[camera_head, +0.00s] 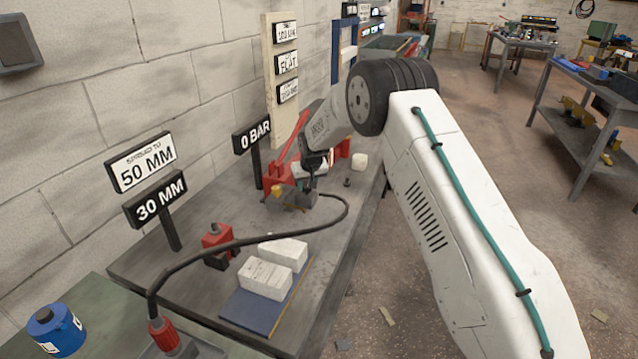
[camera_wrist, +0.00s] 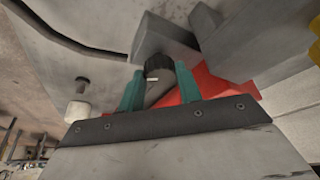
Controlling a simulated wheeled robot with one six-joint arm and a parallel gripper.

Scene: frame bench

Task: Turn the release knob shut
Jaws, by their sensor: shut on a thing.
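In the wrist view, the release knob (camera_wrist: 158,67) is a dark round knob with a small pale mark, beside a grey block (camera_wrist: 165,38) and a red part (camera_wrist: 207,83). The two teal fingers of my gripper (camera_wrist: 160,88) stand on either side of it, closed on it. In the head view, my gripper (camera_head: 311,180) reaches down at the red and grey pump (camera_head: 277,180) on the bench; the knob cannot be made out there. A sign reading 0 BAR (camera_head: 251,136) stands behind the pump.
A black hose (camera_head: 235,243) loops across the bench to a red coupling (camera_head: 163,333). White blocks (camera_head: 266,278) rest on a blue plate (camera_head: 239,313). Signs reading 50 MM (camera_head: 142,161) and 30 MM (camera_head: 156,200) stand at left.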

